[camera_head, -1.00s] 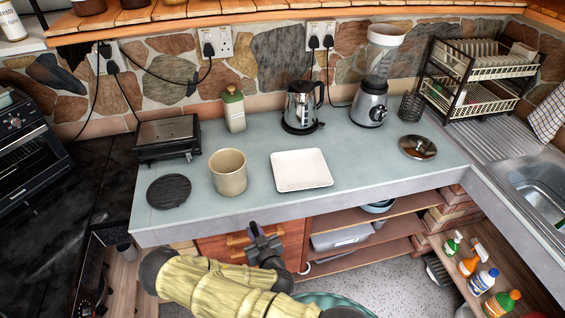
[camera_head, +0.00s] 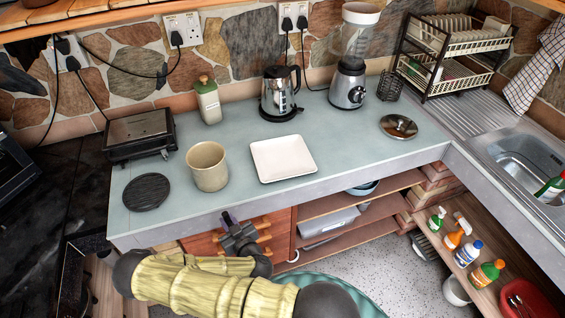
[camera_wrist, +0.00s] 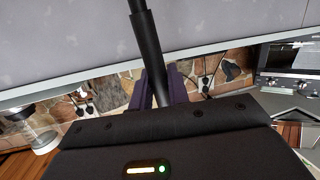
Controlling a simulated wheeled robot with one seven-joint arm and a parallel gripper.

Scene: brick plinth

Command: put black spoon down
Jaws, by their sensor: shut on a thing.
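My gripper (camera_head: 236,232) is in front of the counter's front edge, below the level of the top, near the wooden drawer front. In the wrist view, my gripper (camera_wrist: 158,88) is shut on the black spoon (camera_wrist: 148,50). A dark, straight handle stretches away from between the purple fingers and runs out of the top of the picture.
On the counter stand a round black board (camera_head: 147,192), beige pot (camera_head: 207,167), white square plate (camera_head: 283,158), black grill (camera_head: 138,134), lidded jar (camera_head: 208,102), kettle (camera_head: 280,93), blender (camera_head: 349,78) and lid (camera_head: 398,126). Right are a dish rack (camera_head: 455,55) and sink (camera_head: 525,160).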

